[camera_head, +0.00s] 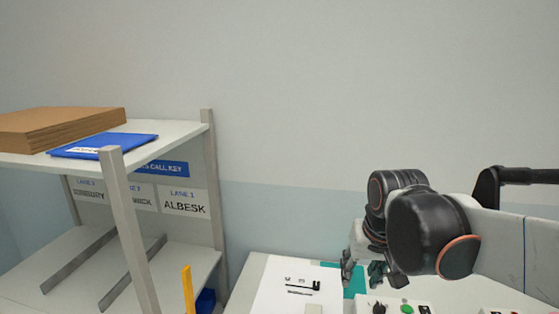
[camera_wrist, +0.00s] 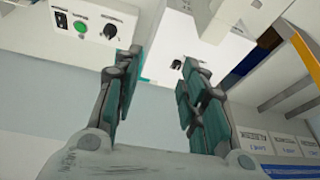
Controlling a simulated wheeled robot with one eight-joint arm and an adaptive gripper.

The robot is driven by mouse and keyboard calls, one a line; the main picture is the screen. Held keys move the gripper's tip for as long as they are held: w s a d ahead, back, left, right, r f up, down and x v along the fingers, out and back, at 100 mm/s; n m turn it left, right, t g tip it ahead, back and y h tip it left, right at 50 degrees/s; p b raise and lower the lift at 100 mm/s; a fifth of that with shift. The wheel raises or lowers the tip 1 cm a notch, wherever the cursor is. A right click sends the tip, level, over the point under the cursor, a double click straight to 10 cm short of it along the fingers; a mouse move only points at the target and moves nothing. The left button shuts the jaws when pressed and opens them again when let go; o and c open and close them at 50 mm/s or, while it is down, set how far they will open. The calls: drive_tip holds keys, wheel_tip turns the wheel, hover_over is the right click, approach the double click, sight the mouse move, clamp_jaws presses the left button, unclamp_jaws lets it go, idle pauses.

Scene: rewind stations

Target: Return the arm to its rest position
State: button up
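My gripper (camera_head: 362,274) hangs at the end of my arm at the right of the head view, over the back part of a white table (camera_head: 252,277). In the wrist view my gripper (camera_wrist: 158,72) shows its two teal-padded fingers spread apart, with nothing between them. My arm (camera_head: 430,232) is bent, with its dark joints in front of the wall. Part of the gripper is hidden behind my arm in the head view.
A shelf rack (camera_head: 126,215) with lane labels stands at left, with brown boards (camera_head: 62,128) and a blue folder (camera_head: 105,146) on top. A control box with a green button (camera_head: 407,309) sits below my arm. The wall above is clear.

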drive_tip(key=s+d+f+t+b, duration=0.1)
drive_tip(key=s+f+b, duration=0.1)
drive_tip(key=s, duration=0.4)
drive_tip(key=s+d+f+n+t+b, duration=0.1)
drive_tip(key=s+d+f+t+b, duration=0.1)
drive_tip(key=s+f, duration=0.2)
drive_tip(key=s, duration=0.3)
drive_tip(key=shift+s+f, duration=0.15)
drive_tip(key=shift+f, duration=0.05)
idle(1.5)
